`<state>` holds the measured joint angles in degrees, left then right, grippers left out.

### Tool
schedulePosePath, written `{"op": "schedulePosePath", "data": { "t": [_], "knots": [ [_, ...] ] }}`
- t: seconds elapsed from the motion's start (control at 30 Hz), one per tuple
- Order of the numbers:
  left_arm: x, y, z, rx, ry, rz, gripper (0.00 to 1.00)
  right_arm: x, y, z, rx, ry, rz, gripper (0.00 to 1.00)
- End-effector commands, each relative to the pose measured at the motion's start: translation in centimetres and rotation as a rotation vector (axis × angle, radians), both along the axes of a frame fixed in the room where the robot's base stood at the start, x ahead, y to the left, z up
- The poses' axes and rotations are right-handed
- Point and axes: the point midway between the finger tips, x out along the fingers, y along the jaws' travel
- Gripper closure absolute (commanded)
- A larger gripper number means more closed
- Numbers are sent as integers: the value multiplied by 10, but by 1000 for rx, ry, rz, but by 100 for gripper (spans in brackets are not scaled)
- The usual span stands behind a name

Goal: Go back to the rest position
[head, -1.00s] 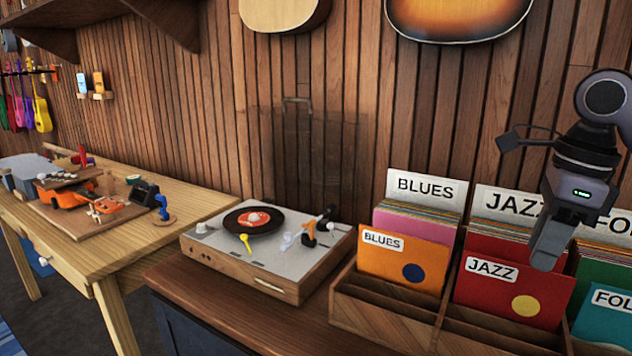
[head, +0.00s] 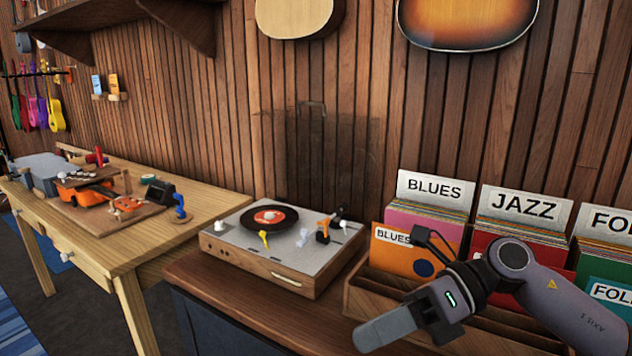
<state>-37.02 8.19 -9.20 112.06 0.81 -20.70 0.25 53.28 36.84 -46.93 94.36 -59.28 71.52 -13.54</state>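My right gripper (head: 388,327) is in the lower right of the head view, in front of the record crate (head: 372,287). Its arm comes in from the right edge and the gripper points left and down. One broad grey finger side shows, so I cannot tell whether it is open or shut. I see nothing held in it. It hides part of the crate and the front jazz sleeve. My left gripper is not in view.
A record player (head: 262,263) with a black record (head: 268,219) stands left of the crate on the dark wooden cabinet (head: 232,308). A light workbench (head: 150,248) with tools stands further left. Guitars hang on the slatted wall.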

Motion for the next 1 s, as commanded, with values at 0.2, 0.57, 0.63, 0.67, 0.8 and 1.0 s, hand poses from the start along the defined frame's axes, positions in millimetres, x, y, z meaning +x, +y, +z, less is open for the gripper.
{"op": "schedulePosePath", "data": {
  "t": [0.2, 0.57, 0.63, 0.67, 0.8, 1.0],
  "knots": [
    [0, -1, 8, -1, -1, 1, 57, -8, 35, 8, 388, 327, -169, 65],
    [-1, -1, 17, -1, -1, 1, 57, 21, 9, -23, 889, 966, -622, 65],
    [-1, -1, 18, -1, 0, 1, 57, 25, -5, -42, 964, 1102, -732, 65],
    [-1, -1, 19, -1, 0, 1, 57, 26, -12, -52, 993, 1160, -781, 65],
    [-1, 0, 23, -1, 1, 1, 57, 20, -43, -107, 1113, 1436, -1022, 65],
    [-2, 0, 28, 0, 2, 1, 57, -24, -88, -202, 1224, 1827, -1404, 65]
  ]
}}
